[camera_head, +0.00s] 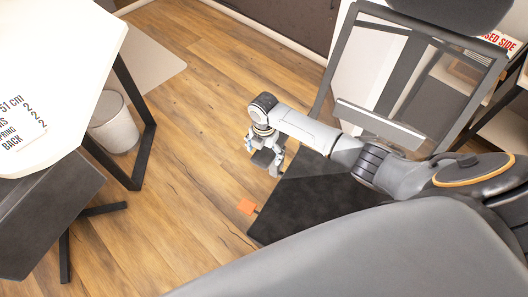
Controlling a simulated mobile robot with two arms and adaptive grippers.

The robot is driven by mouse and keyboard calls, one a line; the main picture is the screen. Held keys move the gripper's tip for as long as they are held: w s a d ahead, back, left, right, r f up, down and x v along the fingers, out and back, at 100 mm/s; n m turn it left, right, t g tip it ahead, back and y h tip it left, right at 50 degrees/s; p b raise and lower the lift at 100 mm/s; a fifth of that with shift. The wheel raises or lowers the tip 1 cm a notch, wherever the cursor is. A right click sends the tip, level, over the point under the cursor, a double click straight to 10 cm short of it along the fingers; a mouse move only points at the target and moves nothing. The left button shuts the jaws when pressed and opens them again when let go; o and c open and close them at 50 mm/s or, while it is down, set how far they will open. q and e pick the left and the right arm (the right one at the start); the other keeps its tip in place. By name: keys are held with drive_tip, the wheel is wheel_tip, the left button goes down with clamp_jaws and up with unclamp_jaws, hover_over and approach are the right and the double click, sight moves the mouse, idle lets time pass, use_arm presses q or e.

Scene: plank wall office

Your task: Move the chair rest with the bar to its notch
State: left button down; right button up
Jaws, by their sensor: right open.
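The office chair stands at the right, with a black seat (310,195) and a grey-framed back rest (335,65) leaning up behind it. A light grey crossbar (378,122) spans the lower part of the back rest. A short bar with an orange tab (246,206) sticks out from the left side of the seat. My right gripper (264,163) points down just left of the seat, above and apart from the orange tab. It is open; a dark part shows between its fingers. My right arm hides part of the seat and back rest. No notch can be made out. My left gripper is out of view.
A white desk (75,40) with dark legs and a lettered card (20,125) stands at the left. A waste bin (113,125) is under it. The wooden floor (190,150) between desk and chair is clear. A white sign with red letters (497,40) is behind the chair.

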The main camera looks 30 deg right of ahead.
wheel_tip(320, 180, up, 12)
idle(0.4)
drive_tip(key=shift+f, duration=0.1)
idle(0.4)
